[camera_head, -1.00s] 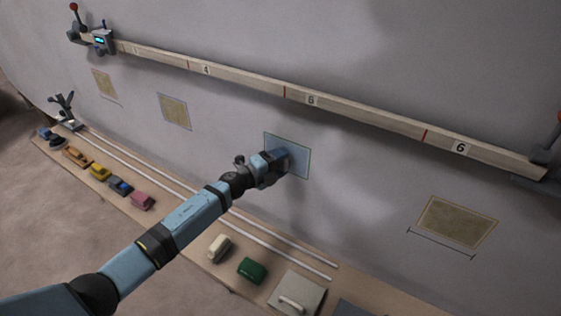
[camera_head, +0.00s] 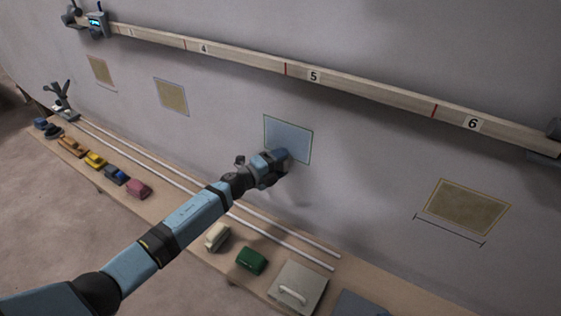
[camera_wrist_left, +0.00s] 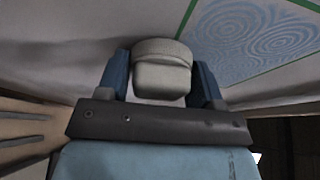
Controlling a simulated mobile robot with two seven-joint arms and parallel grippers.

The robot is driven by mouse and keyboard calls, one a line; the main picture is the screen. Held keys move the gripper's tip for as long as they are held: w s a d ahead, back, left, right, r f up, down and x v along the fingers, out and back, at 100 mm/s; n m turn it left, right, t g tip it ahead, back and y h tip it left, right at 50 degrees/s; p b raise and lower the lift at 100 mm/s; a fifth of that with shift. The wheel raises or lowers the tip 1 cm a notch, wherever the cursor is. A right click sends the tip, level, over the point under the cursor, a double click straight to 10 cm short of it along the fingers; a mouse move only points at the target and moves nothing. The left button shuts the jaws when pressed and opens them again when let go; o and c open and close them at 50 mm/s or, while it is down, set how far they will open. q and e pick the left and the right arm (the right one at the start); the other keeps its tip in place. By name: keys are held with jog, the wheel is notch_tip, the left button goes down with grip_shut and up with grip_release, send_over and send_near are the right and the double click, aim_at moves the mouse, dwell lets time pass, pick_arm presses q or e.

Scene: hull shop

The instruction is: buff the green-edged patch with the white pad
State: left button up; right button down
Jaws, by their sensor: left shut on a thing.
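The green-edged patch (camera_head: 288,138) is a blue-grey rectangle on the grey hull wall, in the middle of the head view. In the left wrist view the patch (camera_wrist_left: 250,38) shows round swirl marks inside its green border. My left gripper (camera_head: 276,164) is at the patch's lower edge and covers its bottom part in the head view. It is shut on the white pad (camera_wrist_left: 162,78), a pale block between the blue fingers. In the wrist view the pad lies outside the green border. Whether its face touches the wall cannot be told. My right gripper is out of view.
A numbered wooden rail (camera_head: 355,87) crosses the wall above. Tan patches (camera_head: 171,96) lie left and right (camera_head: 463,207). Below, a bench (camera_head: 150,212) holds white rods, coloured blocks, a cream block (camera_head: 217,237), a green block (camera_head: 251,260) and a handled plate (camera_head: 298,287).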

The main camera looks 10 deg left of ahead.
pick_arm(q)
jog(key=shift+o, duration=0.6)
jog(key=shift+c, duration=0.6)
jog(key=shift+s+p, duration=0.1)
jog(key=shift+p, duration=0.2)
jog(key=shift+s, duration=0.15)
jog(key=shift+s+a, duration=0.15)
jog(key=shift+s, duration=0.05)
